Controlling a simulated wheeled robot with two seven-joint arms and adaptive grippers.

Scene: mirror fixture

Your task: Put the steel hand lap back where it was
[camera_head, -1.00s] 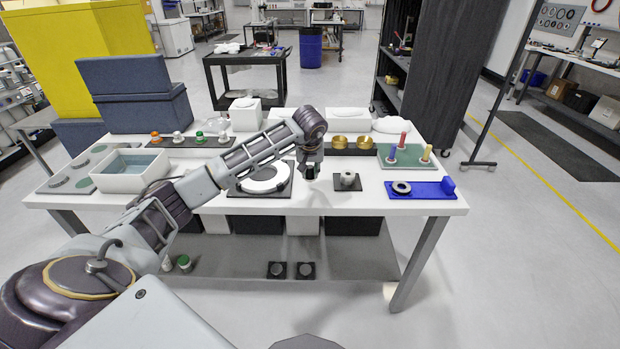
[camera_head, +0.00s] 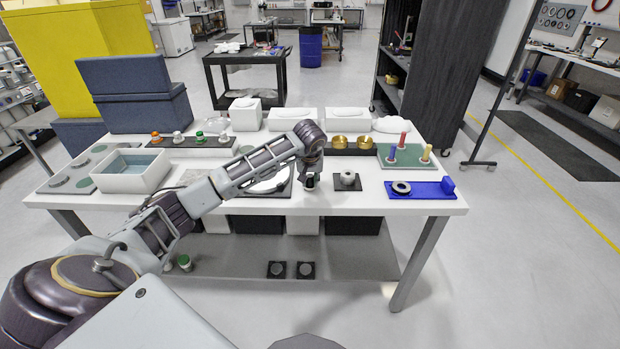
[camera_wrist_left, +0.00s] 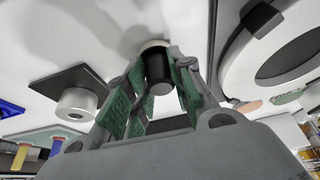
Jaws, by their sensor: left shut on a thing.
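My left gripper (camera_head: 311,182) is low over the white table, between the round mirror plate and a small dark pad. In the left wrist view its green-padded fingers (camera_wrist_left: 155,82) are closed around a small cylinder with a dark band and a grey end, which I take to be the steel hand lap (camera_wrist_left: 159,70). Its far end is close to the white tabletop; I cannot tell if it touches. In the head view the fingers mostly hide it. A grey spool-like piece (camera_head: 347,178) sits on the dark pad (camera_head: 355,187) just right. My right gripper is not in view.
The round mirror on its dark plate (camera_head: 243,191) is close left, partly behind my arm. A blue fixture (camera_head: 430,190) with a ring stands right. Brass cups (camera_head: 340,141) and a green pegged board (camera_head: 388,163) are behind. The table's front strip (camera_head: 350,206) is clear.

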